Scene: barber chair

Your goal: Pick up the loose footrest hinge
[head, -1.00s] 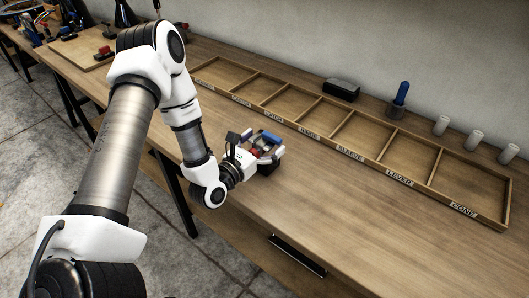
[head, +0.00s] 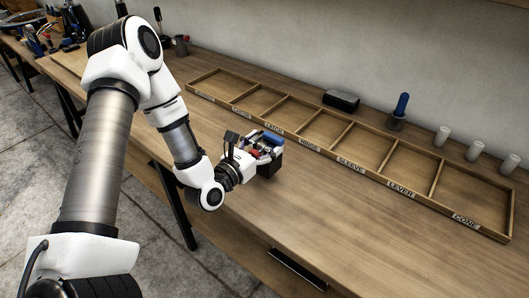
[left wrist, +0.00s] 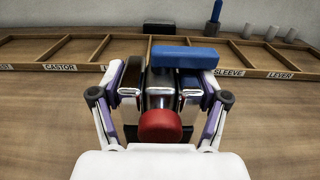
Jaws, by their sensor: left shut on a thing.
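My left gripper (head: 266,150) is over the bench in front of the labelled tray. It is shut on a part that I take to be the footrest hinge (left wrist: 160,84). The part has a dark, shiny body, a blue bar (left wrist: 184,56) across its top and a red rounded knob (left wrist: 160,126) towards the camera. In the left wrist view the two fingers (left wrist: 159,92) stand on either side of the body. In the head view the blue bar and a black block (head: 270,166) show at the fingertips. I cannot tell the gap beneath the part. My right gripper is not in view.
A long wooden tray (head: 401,191) with several labelled, empty compartments lies along the back. Behind it stand a black box (head: 341,100), a blue-handled tool in a holder (head: 400,107) and white cylinders (head: 442,136). The bench right of the gripper is clear.

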